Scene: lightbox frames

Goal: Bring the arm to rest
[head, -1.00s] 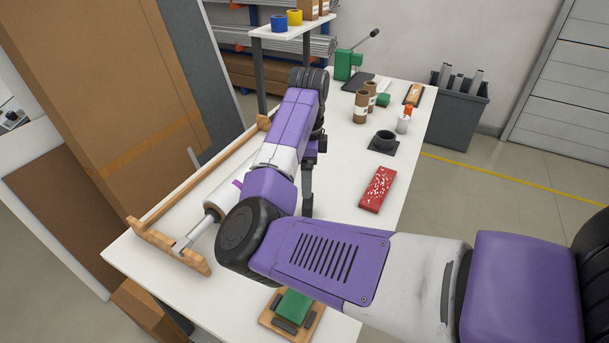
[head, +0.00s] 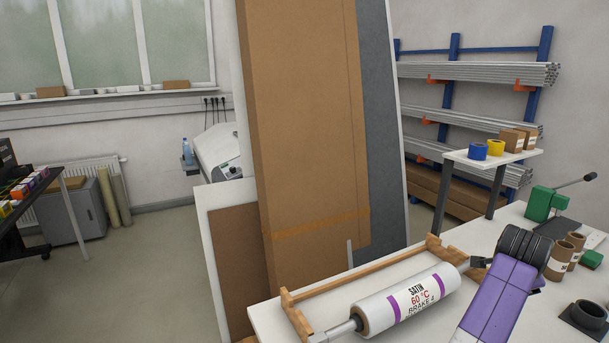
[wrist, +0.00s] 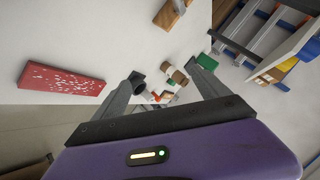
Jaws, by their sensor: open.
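My gripper (wrist: 170,71) shows in the wrist view with its two grey fingers spread apart and nothing between them. Beyond the fingers are the white workbench (wrist: 115,35) and several small items on it. In the head view only part of my purple arm shows at the lower right, over the bench; the gripper's fingers do not show clearly there. A red box with white specks (wrist: 62,82) lies on the bench left of the fingers in the wrist view, apart from them.
A roller labelled SATIN (head: 408,300) lies in a wooden cradle (head: 295,318) left of my arm. A green press (head: 545,203), cardboard tubes (head: 560,262) and a black holder (head: 588,316) stand to its right. Tall brown boards (head: 305,130) lean behind the bench. Floor is open at left (head: 150,270).

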